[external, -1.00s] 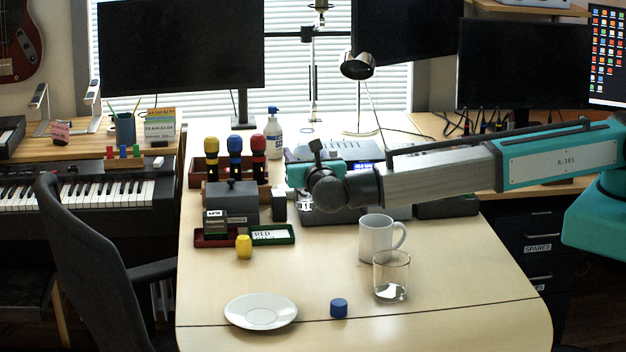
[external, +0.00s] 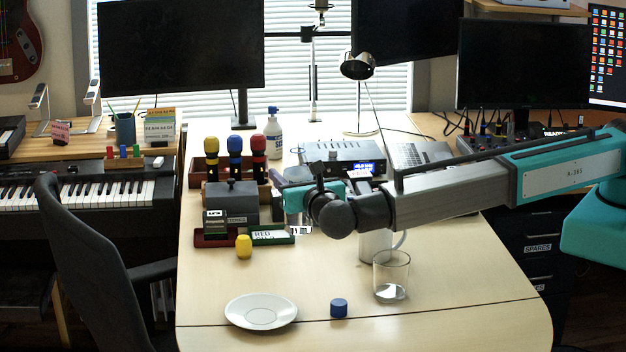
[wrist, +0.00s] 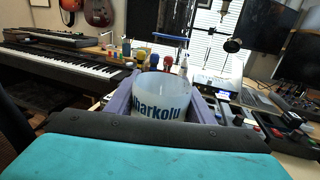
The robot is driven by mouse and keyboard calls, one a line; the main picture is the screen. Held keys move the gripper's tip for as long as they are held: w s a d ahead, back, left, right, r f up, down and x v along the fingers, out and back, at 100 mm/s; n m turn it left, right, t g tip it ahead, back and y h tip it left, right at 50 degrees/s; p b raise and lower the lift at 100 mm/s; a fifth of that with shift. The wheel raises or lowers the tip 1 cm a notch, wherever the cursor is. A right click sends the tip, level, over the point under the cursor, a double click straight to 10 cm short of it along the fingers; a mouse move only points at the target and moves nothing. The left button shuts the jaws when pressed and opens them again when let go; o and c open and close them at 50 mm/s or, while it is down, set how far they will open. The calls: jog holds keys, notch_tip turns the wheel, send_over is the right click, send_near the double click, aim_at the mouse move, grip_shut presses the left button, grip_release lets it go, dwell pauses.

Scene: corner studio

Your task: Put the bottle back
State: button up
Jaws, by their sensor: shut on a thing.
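Another white bottle with a blue top (external: 273,138) stands at the back of the desk.
A red tray (external: 214,240), a green tray (external: 271,237) and a yellow object (external: 243,246) are close on the left. A mug (external: 374,247) and a glass (external: 391,277) stand on the right. A saucer (external: 261,311) and blue cap (external: 339,308) lie in front.

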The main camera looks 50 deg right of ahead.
notch_tip(320, 180, down, 6)
jog(key=shift+p, duration=0.45)
jog(key=shift+f, duration=0.1)
jog(key=shift+f+p, duration=0.3)
jog(key=shift+f, duration=1.65)
jog(key=o, duration=1.3)
jog(key=b, duration=0.2)
send_near(303, 231)
jog(key=x, duration=0.5)
jog(key=shift+s, duration=0.1)
